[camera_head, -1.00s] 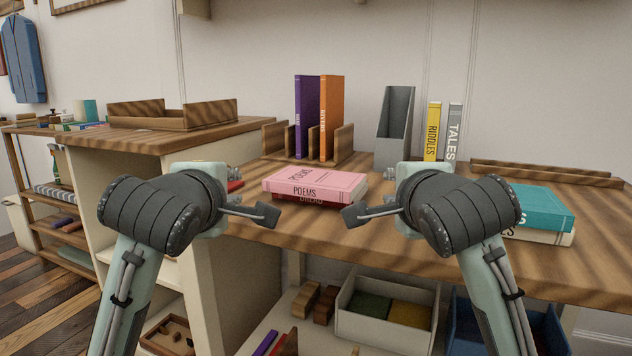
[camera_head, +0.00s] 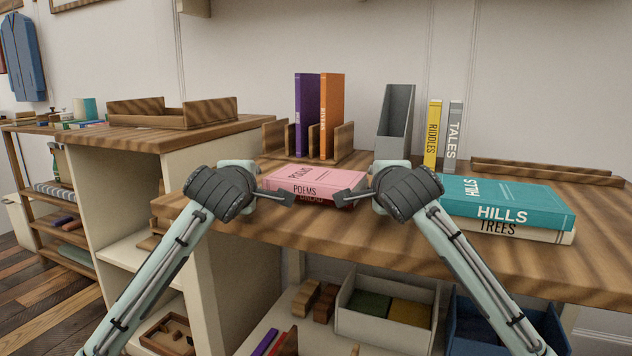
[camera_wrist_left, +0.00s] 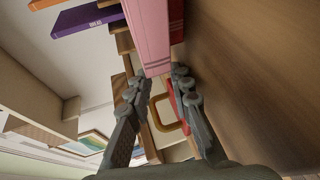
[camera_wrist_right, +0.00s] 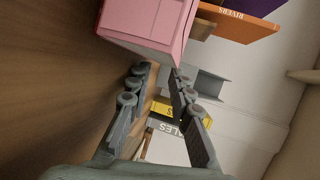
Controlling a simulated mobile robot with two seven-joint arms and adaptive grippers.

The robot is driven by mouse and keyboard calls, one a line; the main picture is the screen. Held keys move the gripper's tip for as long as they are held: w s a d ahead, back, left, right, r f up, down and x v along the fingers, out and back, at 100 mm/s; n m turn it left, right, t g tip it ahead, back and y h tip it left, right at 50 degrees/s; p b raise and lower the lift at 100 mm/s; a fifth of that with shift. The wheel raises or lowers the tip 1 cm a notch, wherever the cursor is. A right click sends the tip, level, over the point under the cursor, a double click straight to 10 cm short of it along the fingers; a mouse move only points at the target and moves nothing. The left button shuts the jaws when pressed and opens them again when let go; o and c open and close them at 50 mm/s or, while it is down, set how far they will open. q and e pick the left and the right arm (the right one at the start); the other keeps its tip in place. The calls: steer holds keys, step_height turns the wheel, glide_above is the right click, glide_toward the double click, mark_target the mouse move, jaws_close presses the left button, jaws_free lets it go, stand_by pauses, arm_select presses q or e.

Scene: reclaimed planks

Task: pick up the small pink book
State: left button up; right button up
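The small pink book (camera_head: 312,178), marked POEMS, lies flat on a dark red book (camera_head: 310,200) on the wooden desk. My left gripper (camera_head: 284,197) is open in front of the pile's left part, and my right gripper (camera_head: 346,197) is open at its right end. In the left wrist view the pink book (camera_wrist_left: 149,35) lies just past the open fingertips (camera_wrist_left: 155,78). In the right wrist view the pink book (camera_wrist_right: 150,18) also lies just past the open fingertips (camera_wrist_right: 160,72). Neither gripper holds anything. The fingers partly cover the red book in the head view.
A teal book (camera_head: 510,202) lies on a cream book (camera_head: 510,232) at the right. Purple (camera_head: 306,115) and orange (camera_head: 332,118) books stand in a wooden rack behind. A grey file holder (camera_head: 396,122) and yellow book (camera_head: 433,133) stand further right. The desk's front edge is close.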

arm_select(q)
steer(key=shift+d, duration=0.4)
steer(key=shift+d, duration=0.1)
arm_select(e)
steer(key=shift+a, duration=0.15)
